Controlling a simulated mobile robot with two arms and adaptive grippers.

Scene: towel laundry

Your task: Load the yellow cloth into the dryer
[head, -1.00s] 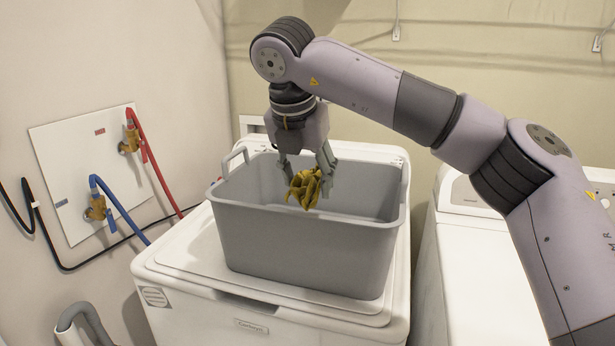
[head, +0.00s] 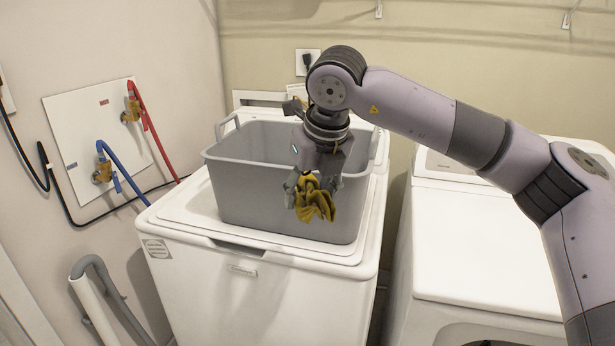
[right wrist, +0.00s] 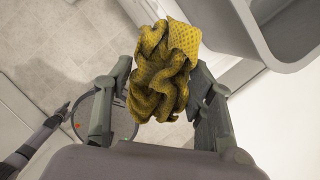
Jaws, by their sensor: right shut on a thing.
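The crumpled yellow cloth (head: 316,203) hangs from my right gripper (head: 314,185), in front of the grey basket's near wall in the head view. In the right wrist view the cloth (right wrist: 165,75) is bunched between the two fingers of my right gripper (right wrist: 160,95), with a textured corner sticking up. The gripper is shut on it. The dryer appears to be the white front-loading machine (head: 485,250) at the right; only the top of its round front shows at the bottom edge, so its door state is unclear.
The grey basket (head: 255,195) stands on a white top-lidded machine (head: 270,290); its rim is close to the cloth in the wrist view. A narrow gap separates the machines. Hoses and valves (head: 103,172) are on the left wall. Tiled floor (right wrist: 65,50) looks clear.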

